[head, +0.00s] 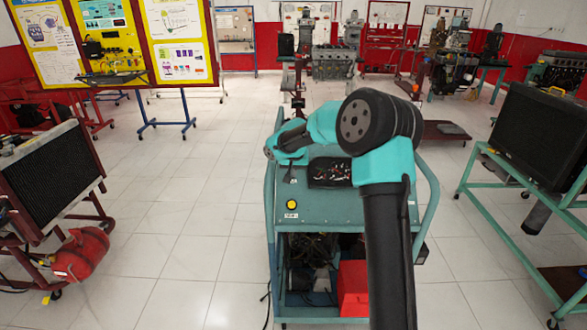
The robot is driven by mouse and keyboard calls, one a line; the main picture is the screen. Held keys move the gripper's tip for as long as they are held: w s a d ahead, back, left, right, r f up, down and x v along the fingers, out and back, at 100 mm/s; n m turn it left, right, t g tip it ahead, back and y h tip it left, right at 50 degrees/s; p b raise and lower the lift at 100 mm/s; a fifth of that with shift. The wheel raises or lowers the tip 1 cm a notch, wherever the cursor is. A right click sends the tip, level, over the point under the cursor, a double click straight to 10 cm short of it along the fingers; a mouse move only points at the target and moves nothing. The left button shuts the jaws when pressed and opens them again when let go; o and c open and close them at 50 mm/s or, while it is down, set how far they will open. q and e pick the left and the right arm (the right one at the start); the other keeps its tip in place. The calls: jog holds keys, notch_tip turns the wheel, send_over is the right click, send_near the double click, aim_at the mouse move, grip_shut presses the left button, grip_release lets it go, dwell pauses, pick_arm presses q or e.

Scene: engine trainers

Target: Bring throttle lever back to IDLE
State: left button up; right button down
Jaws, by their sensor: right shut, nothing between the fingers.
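The teal engine trainer cart (325,215) stands in the middle of the head view, with a control panel on its top. A small dark upright piece (290,177) on the left of the panel looks like the throttle lever. Its setting is too small to read. My right gripper (289,160) is small and partly hidden by my own teal wrist, close above that piece. It is shut and empty. I cannot tell whether it touches the lever. My left gripper is not in view.
A yellow button (291,204) with a white label sits on the cart's front edge. A dark gauge panel (330,172) lies right of the lever. A red box (353,288) is on the lower shelf. Radiator stands flank the cart, with clear tiled floor between.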

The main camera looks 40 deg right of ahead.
dwell(0.5)
jog(key=s+v, duration=0.1)
jog(key=v, duration=1.2)
jog(key=shift+s+a, duration=0.25)
jog(key=shift+s, duration=0.05)
jog(key=s+a+f+n+y, duration=0.1)
jog(key=a+f, duration=0.4)
jog(key=f, duration=0.5)
jog(key=s+a+f+n+g+y, duration=0.1)
jog(key=s+a+f+n+y, duration=0.1)
jog(key=a+f, duration=0.55)
jog(key=s+a+f+n+y, duration=0.1)
jog(key=a+f, duration=0.2)
jog(key=f, duration=0.8)
jog(key=s+a+f+y, duration=0.1)
jog(key=s+a+f, duration=0.4)
jog(key=s+f, duration=0.3)
jog(key=s+a+f+n+g, duration=0.1)
jog(key=s+a+f, duration=0.4)
jog(key=s, duration=0.8)
notch_tip(320, 180, down, 4)
jog(key=shift+s+a+r+n+g+y, duration=0.15)
jog(key=shift+s+a+n+g+y, duration=0.15)
jog(key=shift+y, duration=0.1)
